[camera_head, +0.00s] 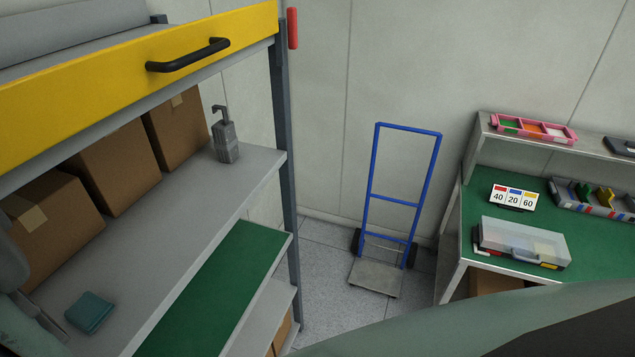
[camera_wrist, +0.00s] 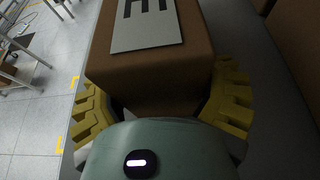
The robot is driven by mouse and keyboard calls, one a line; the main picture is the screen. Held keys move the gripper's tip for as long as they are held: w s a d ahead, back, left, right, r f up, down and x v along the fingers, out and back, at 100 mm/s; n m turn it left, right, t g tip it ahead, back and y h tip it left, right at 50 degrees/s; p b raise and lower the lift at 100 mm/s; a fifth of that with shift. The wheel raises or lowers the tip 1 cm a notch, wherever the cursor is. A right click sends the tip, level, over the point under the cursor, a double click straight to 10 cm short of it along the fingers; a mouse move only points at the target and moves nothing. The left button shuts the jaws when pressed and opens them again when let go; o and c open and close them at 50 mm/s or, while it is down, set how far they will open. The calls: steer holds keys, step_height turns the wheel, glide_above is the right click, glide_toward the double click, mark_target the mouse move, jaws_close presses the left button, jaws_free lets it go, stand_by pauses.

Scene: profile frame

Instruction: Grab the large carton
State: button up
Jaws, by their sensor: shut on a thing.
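In the wrist view a brown carton (camera_wrist: 150,75) with a pale label (camera_wrist: 147,25) bearing dark letters, cut off by the top edge, sits between the two yellow fingers of my gripper (camera_wrist: 158,92). The fingers are shut on its left and right sides. In the head view several brown cartons stand in a row on the grey shelf (camera_head: 190,215): a near one (camera_head: 48,225), a middle one (camera_head: 118,168) and a far one (camera_head: 176,130). The near one is partly hidden at the left edge by my arm. My fingers do not show in the head view.
A yellow drawer front (camera_head: 110,75) with a black handle overhangs the cartons. Another carton (camera_wrist: 297,40) stands right in the wrist view. A blue hand truck (camera_head: 395,200) stands by the wall.

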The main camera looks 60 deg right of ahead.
steer(key=shift+s+a+r+b, duration=0.1)
steer(key=shift+r+b, duration=2.5)
steer(key=shift+r, duration=2.4)
